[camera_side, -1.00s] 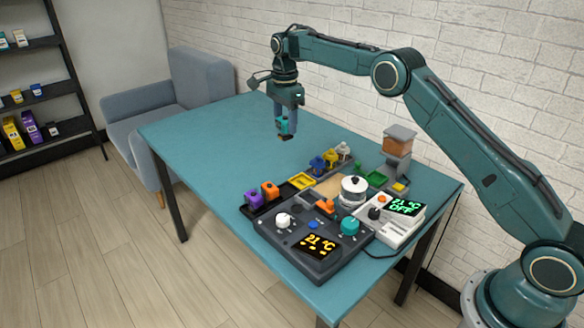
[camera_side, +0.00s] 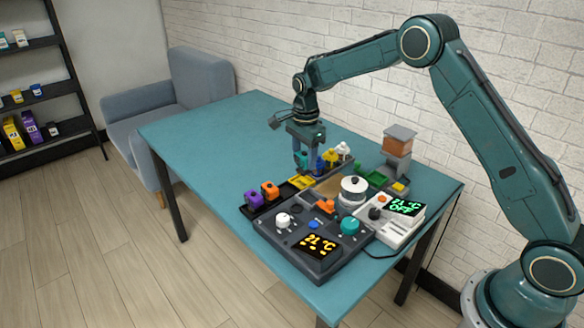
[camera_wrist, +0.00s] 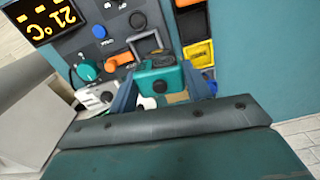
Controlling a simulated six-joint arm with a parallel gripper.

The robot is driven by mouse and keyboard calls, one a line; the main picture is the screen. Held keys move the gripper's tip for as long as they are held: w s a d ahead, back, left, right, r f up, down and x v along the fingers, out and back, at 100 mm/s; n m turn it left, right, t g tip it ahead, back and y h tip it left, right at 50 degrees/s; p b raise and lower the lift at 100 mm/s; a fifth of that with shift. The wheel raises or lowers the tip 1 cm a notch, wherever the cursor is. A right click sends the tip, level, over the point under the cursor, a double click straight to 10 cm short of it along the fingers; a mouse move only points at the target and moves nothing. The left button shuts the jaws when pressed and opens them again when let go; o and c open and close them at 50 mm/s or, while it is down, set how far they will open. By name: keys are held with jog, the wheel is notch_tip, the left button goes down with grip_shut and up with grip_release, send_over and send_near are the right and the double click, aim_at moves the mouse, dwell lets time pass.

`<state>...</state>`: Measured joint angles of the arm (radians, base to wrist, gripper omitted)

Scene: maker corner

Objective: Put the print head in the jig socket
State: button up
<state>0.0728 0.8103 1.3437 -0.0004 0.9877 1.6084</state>
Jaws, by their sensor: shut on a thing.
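My gripper (camera_side: 304,160) is shut on a teal print head (camera_side: 301,158), above the table near the yellow tray and the coloured heads. In the wrist view the print head (camera_wrist: 158,78) sits between the two fingers, a dark round knob on its face. A grey square frame (camera_wrist: 147,42) lies just beyond it on the dark control unit, beside an orange lever (camera_wrist: 119,60); it may be the jig socket, but I cannot tell. The gap under the held head is not clear.
Purple (camera_side: 254,198) and orange (camera_side: 269,190) heads stand left of the yellow tray (camera_side: 301,181). A lidded pot (camera_side: 353,188) and an orange hopper (camera_side: 398,144) stand further right. The table's left half is clear.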

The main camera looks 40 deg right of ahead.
jog(key=shift+s+f, duration=0.4)
jog(key=shift+s, duration=0.3)
jog(key=shift+s+f, duration=0.35)
jog(key=shift+s, duration=0.3)
jog(key=shift+f, duration=0.15)
jog(key=shift+f, duration=3.05)
jog(key=shift+f, duration=0.55)
jog(key=o, duration=1.1)
jog(key=shift+r, duration=3.5)
